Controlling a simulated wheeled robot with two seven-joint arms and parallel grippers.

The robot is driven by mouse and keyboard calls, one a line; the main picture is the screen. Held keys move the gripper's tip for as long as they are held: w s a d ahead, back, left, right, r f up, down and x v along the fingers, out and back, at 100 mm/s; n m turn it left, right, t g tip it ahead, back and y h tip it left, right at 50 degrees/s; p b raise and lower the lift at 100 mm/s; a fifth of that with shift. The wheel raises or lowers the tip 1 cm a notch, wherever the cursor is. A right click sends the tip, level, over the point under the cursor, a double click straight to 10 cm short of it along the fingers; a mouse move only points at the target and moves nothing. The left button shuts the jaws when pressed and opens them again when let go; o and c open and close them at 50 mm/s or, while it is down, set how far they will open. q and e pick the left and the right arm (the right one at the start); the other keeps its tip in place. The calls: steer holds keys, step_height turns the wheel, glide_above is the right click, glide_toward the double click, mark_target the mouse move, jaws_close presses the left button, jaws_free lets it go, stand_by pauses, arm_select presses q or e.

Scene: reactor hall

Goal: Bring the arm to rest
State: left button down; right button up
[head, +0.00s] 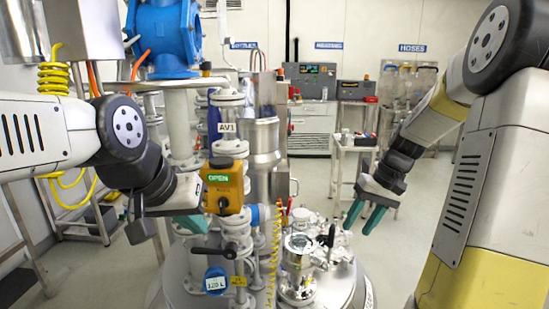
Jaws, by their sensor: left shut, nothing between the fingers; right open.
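My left arm comes in from the left with its white forearm and dark wrist. My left gripper (190,222) points downward, its teal fingertips together and empty, just left of the yellow valve actuator (222,186) marked OPEN. I cannot tell whether it touches the piping there. My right arm comes in from the right and hangs bent. My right gripper (363,216) is open and empty, its two teal fingers apart and pointing down, to the right of the reactor lid's fittings.
The metal reactor lid (336,288) with a glass-topped port (299,243) fills the lower middle. A cart (353,147) stands behind. Floor is clear at right centre.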

steer(key=s+a+r+t+h, duration=0.1)
steer(key=s+a+r+t, duration=0.2)
steer(key=s+r, duration=0.3)
steer(key=s+a+r+t, duration=0.2)
steer(key=s+a+r, duration=0.3)
steer(key=s, duration=0.5)
steer(key=shift+s+r+t+h, duration=0.25)
steer(key=shift+r+t+h, duration=0.1)
steer(key=shift+t+h, duration=0.05)
steer(key=shift+c, duration=0.3)
